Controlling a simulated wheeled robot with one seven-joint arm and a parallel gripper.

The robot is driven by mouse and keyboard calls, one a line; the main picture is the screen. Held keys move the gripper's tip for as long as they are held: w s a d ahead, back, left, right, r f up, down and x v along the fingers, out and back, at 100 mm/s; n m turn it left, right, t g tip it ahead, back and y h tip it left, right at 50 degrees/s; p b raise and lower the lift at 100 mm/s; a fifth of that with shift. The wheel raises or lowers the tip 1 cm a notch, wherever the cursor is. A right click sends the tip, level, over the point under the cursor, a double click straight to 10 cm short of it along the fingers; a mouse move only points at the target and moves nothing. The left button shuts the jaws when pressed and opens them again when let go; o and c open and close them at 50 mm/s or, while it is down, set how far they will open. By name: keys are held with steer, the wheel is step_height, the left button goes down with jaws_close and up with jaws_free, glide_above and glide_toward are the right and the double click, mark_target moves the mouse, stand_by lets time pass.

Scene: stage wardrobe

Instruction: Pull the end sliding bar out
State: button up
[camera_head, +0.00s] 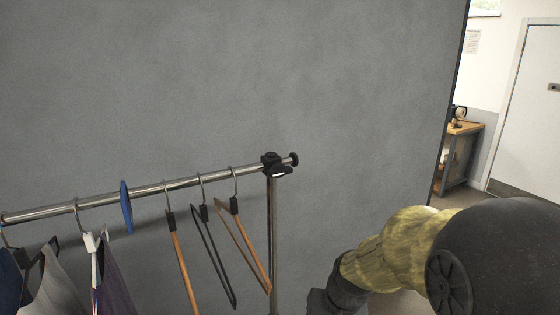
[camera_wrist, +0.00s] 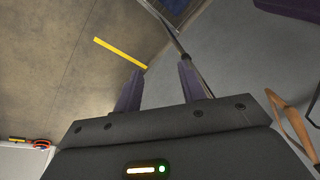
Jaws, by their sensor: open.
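The clothes rack's metal rail (camera_head: 150,190) runs across the left of the head view. Its end bar with a dark round knob (camera_head: 294,159) sticks out a little past the black corner clamp (camera_head: 270,162) on top of the upright post (camera_head: 273,240). My gripper (camera_wrist: 160,77) is open in the wrist view, with nothing seen between its two dark fingers. A thin metal pole, seemingly part of the rack, shows beyond the fingers. The end knob cannot be made out in the wrist view. In the head view my gripper does not show; my arm is at lower right, right of the post.
Wooden and dark hangers (camera_head: 180,262), a blue divider (camera_head: 126,207) and garments (camera_head: 112,280) hang on the rail left of the post. A large grey panel (camera_head: 300,80) stands behind. A workbench (camera_head: 460,135) and a white door (camera_head: 530,110) are far right.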

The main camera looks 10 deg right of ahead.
steer(key=w+d+r+m+t+y, duration=0.2)
steer(key=w+r+m+t+y, duration=0.5)
steer(key=w+r, duration=1.05)
steer(key=w+d+r+t+y, duration=0.1)
steer(key=w+d+r+y, duration=0.2)
steer(key=r, duration=0.7)
steer(key=shift+w+d+t+p, duration=0.3)
steer(key=shift+d+t, duration=0.1)
steer(key=shift+d, duration=0.2)
steer(key=shift+f, duration=0.1)
